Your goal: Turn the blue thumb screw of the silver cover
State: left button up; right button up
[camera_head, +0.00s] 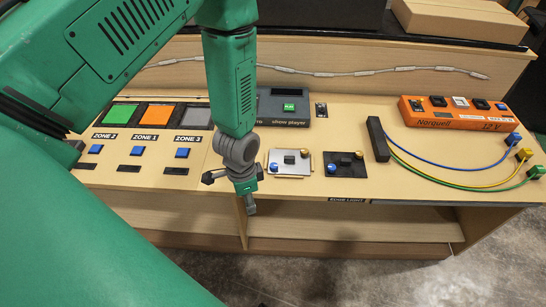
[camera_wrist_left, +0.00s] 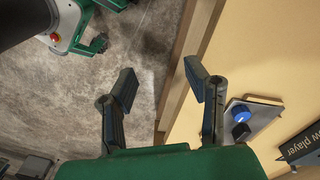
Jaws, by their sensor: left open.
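The silver cover (camera_head: 291,172) lies flat on the console, with a blue thumb screw (camera_head: 273,167) at its left, a gold screw (camera_head: 303,153) at its upper right and a black knob in the middle. In the left wrist view, the silver cover (camera_wrist_left: 262,119) and the blue thumb screw (camera_wrist_left: 239,113) show right of the fingers. My left gripper (camera_head: 230,192) is open and empty at the console's front edge, left of the silver cover and apart from it. Its spread fingers (camera_wrist_left: 160,85) are over the floor and edge in the wrist view. My right gripper is not in view.
A black cover (camera_head: 345,172) with blue and gold screws sits right of the silver one. Beyond are a black bar (camera_head: 377,139) with coloured cables and an orange power box (camera_head: 460,113). Zone buttons (camera_head: 145,150) are at the left. A show player box (camera_head: 284,108) stands behind.

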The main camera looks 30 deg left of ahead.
pick_arm(q)
jog(key=w+r+m, duration=0.4)
jog(key=w+r, duration=0.2)
jog(key=w, duration=0.4)
jog(key=m, duration=0.4)
send_near(274, 165)
jog(key=shift+n, duration=0.3)
notch_tip(274, 165, down, 9)
jog(key=shift+d+f, duration=0.1)
jog(key=shift+f, duration=0.1)
grip_shut()
